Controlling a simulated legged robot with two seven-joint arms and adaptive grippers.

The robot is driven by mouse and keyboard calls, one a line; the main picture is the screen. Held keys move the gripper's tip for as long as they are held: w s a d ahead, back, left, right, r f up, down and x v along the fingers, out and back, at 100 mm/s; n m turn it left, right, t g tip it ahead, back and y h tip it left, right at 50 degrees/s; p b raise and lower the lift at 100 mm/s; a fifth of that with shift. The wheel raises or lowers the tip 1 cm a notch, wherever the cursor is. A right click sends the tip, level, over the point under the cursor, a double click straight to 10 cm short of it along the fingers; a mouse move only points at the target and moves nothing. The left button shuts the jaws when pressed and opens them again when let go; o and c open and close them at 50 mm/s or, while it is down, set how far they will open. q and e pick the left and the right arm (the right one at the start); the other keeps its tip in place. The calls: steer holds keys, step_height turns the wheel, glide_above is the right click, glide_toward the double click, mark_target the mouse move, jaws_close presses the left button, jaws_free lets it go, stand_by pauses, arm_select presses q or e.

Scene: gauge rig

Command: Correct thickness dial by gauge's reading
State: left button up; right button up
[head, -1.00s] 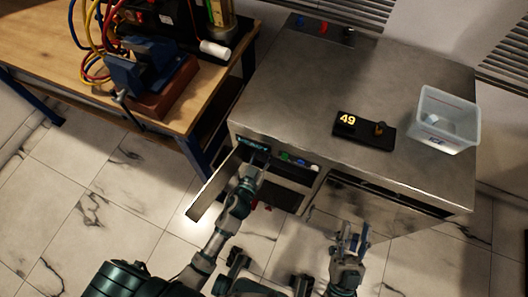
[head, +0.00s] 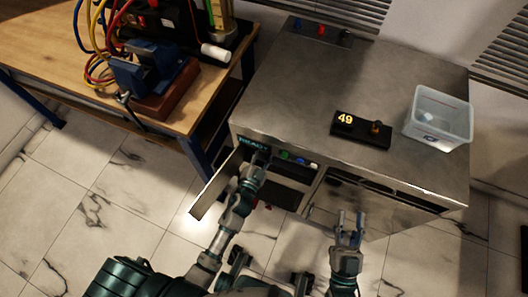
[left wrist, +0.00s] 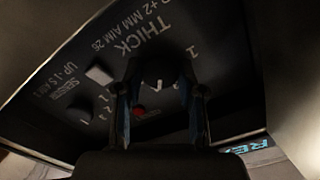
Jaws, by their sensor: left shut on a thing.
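The gauge (head: 362,129), a black unit showing a lit yellow "49", lies on top of the metal cabinet. In the left wrist view a dark panel (left wrist: 75,75) appears turned around, with the words "THICK" and "+2 MM AIM 26". The thickness dial (left wrist: 158,72) is a dark round knob with a white mark. My left gripper (left wrist: 160,92) is shut on it, one finger at each side; in the head view this gripper (head: 257,162) reaches into the cabinet's front opening. My right gripper (head: 349,220) is open and empty, low before the cabinet front.
The cabinet (head: 300,90) has an open door (head: 215,187) left of my left arm. A lit "READY" display (head: 254,144) and coloured buttons (head: 285,155) sit in its front. A clear bin (head: 438,118) stands on top. A wooden table (head: 50,40) with a vise (head: 150,75) is at left.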

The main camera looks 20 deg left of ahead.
arm_select(q)
steer(key=shift+d+f+m, duration=0.1)
steer(key=shift+m, duration=0.5)
steer(key=o, duration=1.1)
steer(key=shift+s, duration=0.3)
steer(key=s, duration=1.1)
steer(key=shift+s, duration=0.2)
steer(key=shift+a, duration=0.2)
